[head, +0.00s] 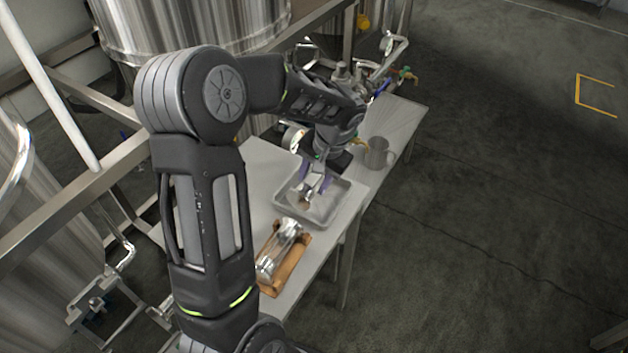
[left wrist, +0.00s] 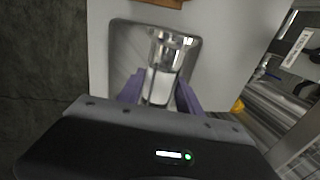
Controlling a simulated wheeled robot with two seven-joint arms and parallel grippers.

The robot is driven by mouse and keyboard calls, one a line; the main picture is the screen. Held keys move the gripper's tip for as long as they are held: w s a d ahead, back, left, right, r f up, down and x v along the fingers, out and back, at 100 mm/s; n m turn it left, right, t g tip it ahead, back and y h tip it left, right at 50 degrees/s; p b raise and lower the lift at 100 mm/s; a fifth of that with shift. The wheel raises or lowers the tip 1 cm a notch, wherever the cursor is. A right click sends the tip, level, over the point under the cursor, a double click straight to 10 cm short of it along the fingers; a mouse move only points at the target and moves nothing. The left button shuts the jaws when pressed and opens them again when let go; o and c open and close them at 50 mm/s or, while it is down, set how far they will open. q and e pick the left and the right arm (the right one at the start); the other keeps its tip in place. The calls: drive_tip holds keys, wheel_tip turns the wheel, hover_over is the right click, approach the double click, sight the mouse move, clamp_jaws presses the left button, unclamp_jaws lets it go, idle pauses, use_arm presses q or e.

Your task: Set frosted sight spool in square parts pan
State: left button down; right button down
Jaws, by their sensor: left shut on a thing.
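My left gripper (head: 316,184) is shut on the frosted sight spool (head: 304,199), a small cylinder with metal ends. The spool is over or inside the square parts pan (head: 345,205), a shallow grey metal tray on the table; I cannot tell if it touches the floor of the pan. In the left wrist view the spool (left wrist: 160,84) shows a white frosted middle between the purple fingers of the left gripper (left wrist: 160,98), with the pan (left wrist: 122,42) behind it. My right gripper is not in view.
A clear sight spool (head: 281,246) lies on a brown wooden cradle (head: 292,274) nearer on the pale table (head: 260,180). A metal mug (head: 377,154) stands beyond the pan. Valves and fittings crowd the far end; steel tanks (head: 185,25) stand left. Open floor lies right.

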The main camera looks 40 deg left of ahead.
use_arm(q)
drive_tip(key=shift+f, duration=0.55)
drive_tip(key=shift+f, duration=0.1)
drive_tip(key=shift+f+b, duration=0.4)
drive_tip(key=shift+b, duration=0.15)
drive_tip(key=shift+f, duration=0.1)
drive_tip(key=c, duration=0.8)
unclamp_jaws()
